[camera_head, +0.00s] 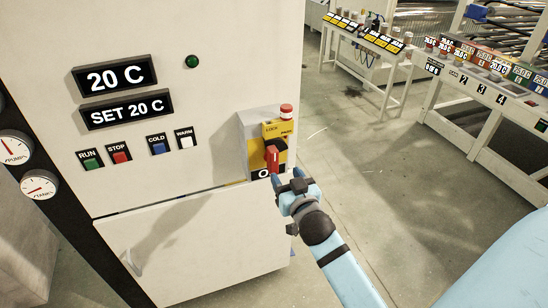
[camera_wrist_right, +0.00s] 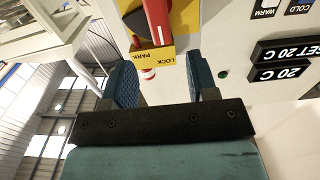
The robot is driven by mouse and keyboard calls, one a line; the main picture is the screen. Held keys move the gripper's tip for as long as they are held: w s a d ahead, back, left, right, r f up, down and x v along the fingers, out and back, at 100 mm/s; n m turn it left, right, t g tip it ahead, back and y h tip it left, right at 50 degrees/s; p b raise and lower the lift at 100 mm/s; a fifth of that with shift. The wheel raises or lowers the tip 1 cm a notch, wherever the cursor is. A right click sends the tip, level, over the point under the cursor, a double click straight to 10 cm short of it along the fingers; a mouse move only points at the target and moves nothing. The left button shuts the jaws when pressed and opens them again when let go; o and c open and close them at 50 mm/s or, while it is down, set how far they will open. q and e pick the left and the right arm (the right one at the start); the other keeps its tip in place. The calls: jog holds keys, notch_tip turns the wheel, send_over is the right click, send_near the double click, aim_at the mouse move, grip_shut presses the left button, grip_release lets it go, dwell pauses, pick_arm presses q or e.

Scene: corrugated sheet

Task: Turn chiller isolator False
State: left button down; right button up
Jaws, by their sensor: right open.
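The chiller isolator (camera_head: 272,157) is a red rotary handle on a yellow plate, on a grey box at the right edge of the white chiller cabinet. In the head view the handle stands close to upright, with an "O" mark below it. My right gripper (camera_head: 291,184) is just below and in front of the handle, open. In the right wrist view, upside down, the red handle (camera_wrist_right: 155,20) lies ahead of and between the open fingers (camera_wrist_right: 160,82), with no visible contact. A yellow "LOCK PARK" tab (camera_wrist_right: 153,56) shows there. My left gripper is not in view.
The cabinet front carries displays reading 20 C (camera_head: 115,75) and SET 20 C (camera_head: 126,108), several push buttons (camera_head: 121,157), a green lamp (camera_head: 192,61) and a lower door (camera_head: 195,245). White benches (camera_head: 490,110) stand behind on the right. Open floor (camera_head: 390,170) lies between.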

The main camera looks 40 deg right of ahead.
aim_at(275, 159)
jog(key=p+x, duration=0.1)
jog(key=x, duration=0.7)
jog(key=shift+a, duration=0.1)
jog(key=c, duration=0.9)
